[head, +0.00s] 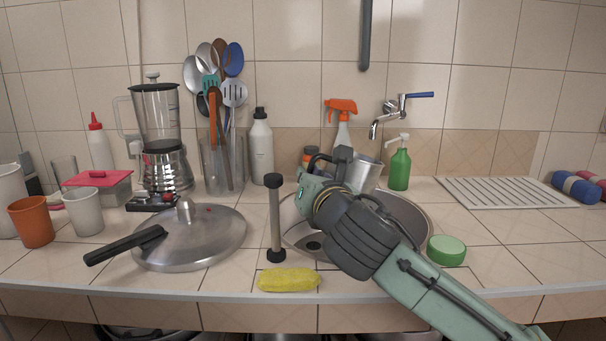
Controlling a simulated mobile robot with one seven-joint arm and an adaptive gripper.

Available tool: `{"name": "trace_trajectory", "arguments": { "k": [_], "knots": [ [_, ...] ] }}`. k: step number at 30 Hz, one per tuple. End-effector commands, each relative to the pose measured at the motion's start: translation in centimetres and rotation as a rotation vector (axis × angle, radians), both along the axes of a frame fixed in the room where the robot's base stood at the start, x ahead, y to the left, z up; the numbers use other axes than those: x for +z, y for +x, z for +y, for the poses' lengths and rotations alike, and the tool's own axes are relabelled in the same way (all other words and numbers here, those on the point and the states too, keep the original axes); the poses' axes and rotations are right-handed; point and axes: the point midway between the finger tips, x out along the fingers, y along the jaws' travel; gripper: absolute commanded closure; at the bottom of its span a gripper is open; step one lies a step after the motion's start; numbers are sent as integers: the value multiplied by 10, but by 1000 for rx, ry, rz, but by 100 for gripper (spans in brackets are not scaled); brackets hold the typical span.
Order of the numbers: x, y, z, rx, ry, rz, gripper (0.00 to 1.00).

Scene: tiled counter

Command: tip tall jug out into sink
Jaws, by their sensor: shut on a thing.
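The tall jug (364,173) is a grey, metallic-looking vessel in the head view, just behind my gripper, below the tap. It looks tilted, with its wider end up and to the right; my gripper hides much of it. My gripper (343,168) is shut on the jug and holds it above the round steel sink (413,217). My arm crosses the sink's front right and covers part of the basin. I cannot see whether anything is in the jug or coming out of it.
A wall tap (389,114) hangs above. A green soap bottle (399,169) and orange-topped spray bottle (341,124) stand behind the sink. A black-ended grey cylinder (275,218) stands left, near a yellow sponge (288,279) and a large pan lid (200,240). A green tub (446,250) sits right.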

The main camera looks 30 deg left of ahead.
Motion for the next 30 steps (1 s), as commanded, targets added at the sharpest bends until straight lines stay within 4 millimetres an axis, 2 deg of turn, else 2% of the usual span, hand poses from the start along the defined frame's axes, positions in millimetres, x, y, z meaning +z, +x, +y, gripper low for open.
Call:
{"name": "trace_trajectory", "arguments": {
  "k": [5,7,12,30],
  "knots": [
    [-17,6,-5,-1,15,19,100],
    [-2,6,-4,1,42,58,100],
    [8,6,-4,1,104,157,100],
    [26,29,-19,-1,356,558,100]
  ]
}}
